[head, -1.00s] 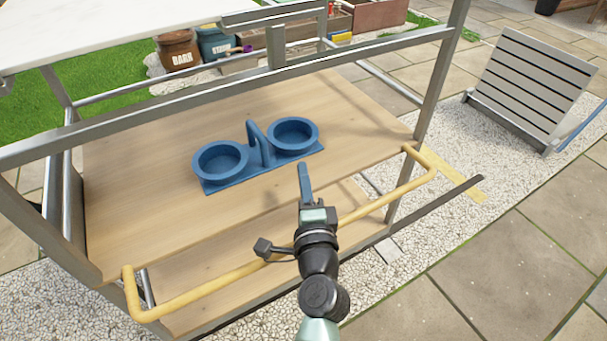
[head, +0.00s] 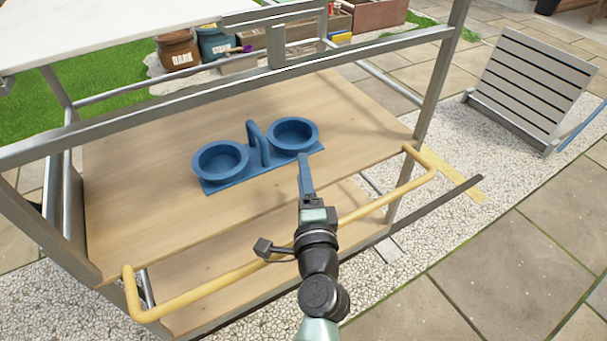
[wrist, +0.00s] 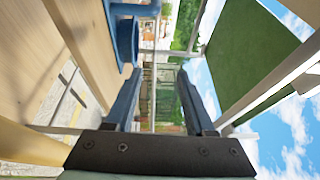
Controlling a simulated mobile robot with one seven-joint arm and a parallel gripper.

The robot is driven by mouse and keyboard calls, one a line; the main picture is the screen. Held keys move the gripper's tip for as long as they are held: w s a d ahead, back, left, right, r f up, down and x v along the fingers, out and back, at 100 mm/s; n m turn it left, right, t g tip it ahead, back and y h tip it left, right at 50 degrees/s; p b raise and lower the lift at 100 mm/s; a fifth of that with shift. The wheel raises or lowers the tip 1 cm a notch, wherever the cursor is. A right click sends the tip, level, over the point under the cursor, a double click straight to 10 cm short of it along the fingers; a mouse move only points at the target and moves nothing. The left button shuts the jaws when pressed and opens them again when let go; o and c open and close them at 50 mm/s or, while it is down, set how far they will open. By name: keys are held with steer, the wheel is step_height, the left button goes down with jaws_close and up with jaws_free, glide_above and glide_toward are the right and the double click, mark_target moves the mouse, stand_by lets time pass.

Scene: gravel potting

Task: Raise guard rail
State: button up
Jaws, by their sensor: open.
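The guard rail is a yellow bar (head: 215,288) with bent ends, running along the front edge of the wooden shelf, low at the shelf's level. My arm crosses in front of its middle and hides a short stretch. My gripper (head: 304,175) is over the shelf's front edge, beyond the rail, and points toward the back of the shelf. In the wrist view its two fingers (wrist: 158,90) stand apart with nothing between them. A pale yellow bar, apparently the rail, shows at the lower left of the wrist view (wrist: 30,146).
A blue double-ring holder with a handle (head: 225,184) stands on the wooden shelf (head: 130,215), beyond my gripper. A grey metal frame bar (head: 190,99) crosses above the shelf, with a post (head: 437,85) at right. A slatted grey panel (head: 530,85) stands on gravel at right.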

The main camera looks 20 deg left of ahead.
steer(key=shift+s, duration=0.1)
steer(key=v, duration=1.2)
steer(key=shift+s+d, duration=0.2)
steer(key=shift+s, duration=0.15)
